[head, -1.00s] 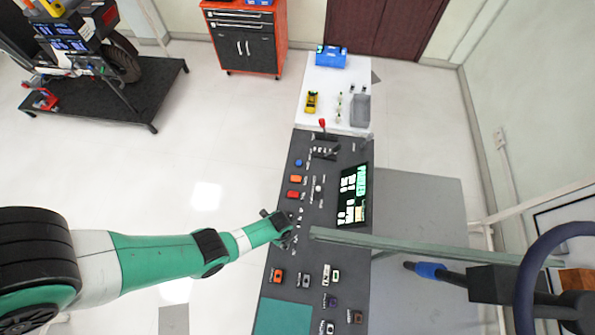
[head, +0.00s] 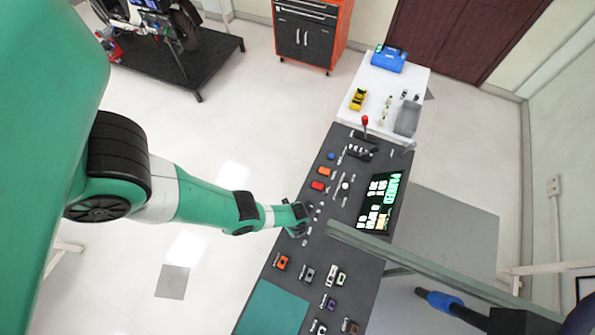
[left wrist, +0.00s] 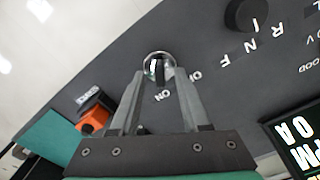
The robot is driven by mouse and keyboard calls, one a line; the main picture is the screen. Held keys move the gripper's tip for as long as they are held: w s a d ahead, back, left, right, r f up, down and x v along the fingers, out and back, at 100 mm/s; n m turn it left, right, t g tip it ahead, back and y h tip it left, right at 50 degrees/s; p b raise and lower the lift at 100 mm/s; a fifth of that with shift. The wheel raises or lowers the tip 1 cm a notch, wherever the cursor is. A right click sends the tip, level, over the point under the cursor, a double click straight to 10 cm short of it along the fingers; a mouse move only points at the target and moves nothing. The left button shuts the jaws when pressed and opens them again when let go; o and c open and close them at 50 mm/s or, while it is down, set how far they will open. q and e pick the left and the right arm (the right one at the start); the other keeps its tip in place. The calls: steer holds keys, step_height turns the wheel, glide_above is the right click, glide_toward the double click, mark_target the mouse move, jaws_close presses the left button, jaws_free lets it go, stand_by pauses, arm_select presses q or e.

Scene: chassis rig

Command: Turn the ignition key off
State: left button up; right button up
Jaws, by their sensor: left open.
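The ignition key (left wrist: 158,68) shows in the left wrist view as a dark grip set in a round silver switch on the grey panel. White lettering, partly readable as "ON", lies beside it. My left gripper (left wrist: 158,78) is open, its two fingers reaching to either side of the key. I cannot tell whether they touch it. In the head view my left gripper (head: 302,218) is at the left edge of the console (head: 310,250), and it hides the key there. My right gripper is not in view.
A dark rotary knob (left wrist: 246,14) and an orange switch (left wrist: 95,118) sit near the key. A lit screen (head: 380,203) is to the right on the console. A greenish bar (head: 430,265) crosses the console's right side. Open floor lies left of the console.

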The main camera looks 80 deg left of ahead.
arm_select(q)
jaws_close()
steer(key=shift+n, duration=0.5)
steer(key=n, duration=0.4)
steer(key=shift+n+b, duration=0.3)
steer(key=shift+b, duration=0.05)
steer(key=n, duration=0.6)
steer(key=shift+a+b, duration=0.1)
steer(key=shift+b, duration=0.2)
steer(key=shift+n, duration=0.3)
jaws_free()
